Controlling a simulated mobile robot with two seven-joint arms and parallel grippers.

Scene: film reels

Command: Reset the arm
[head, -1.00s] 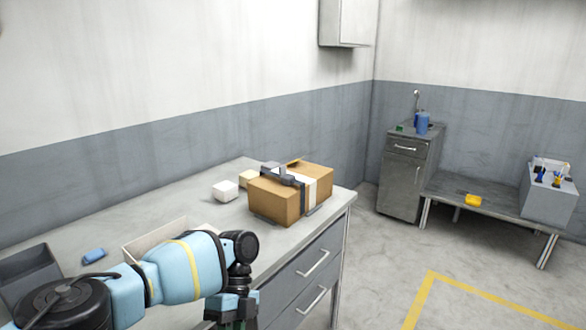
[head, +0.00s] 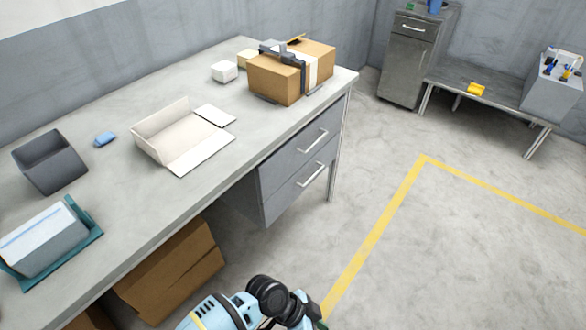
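My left arm (head: 235,308), light blue with black joints, shows at the bottom of the head view, low in front of the desk. Its gripper fingers are hidden or cut off by the bottom edge, so their state does not show. My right arm and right gripper are not in view. The arm is apart from the grey desk (head: 130,95) and from the things on it.
The desk holds an open white box (head: 165,135), a dark grey bin (head: 50,160), a blue item (head: 105,139), a brown carton (head: 275,80) and a teal stand (head: 85,235). Brown boxes (head: 170,270) sit underneath. The floor (head: 440,230) at right is clear.

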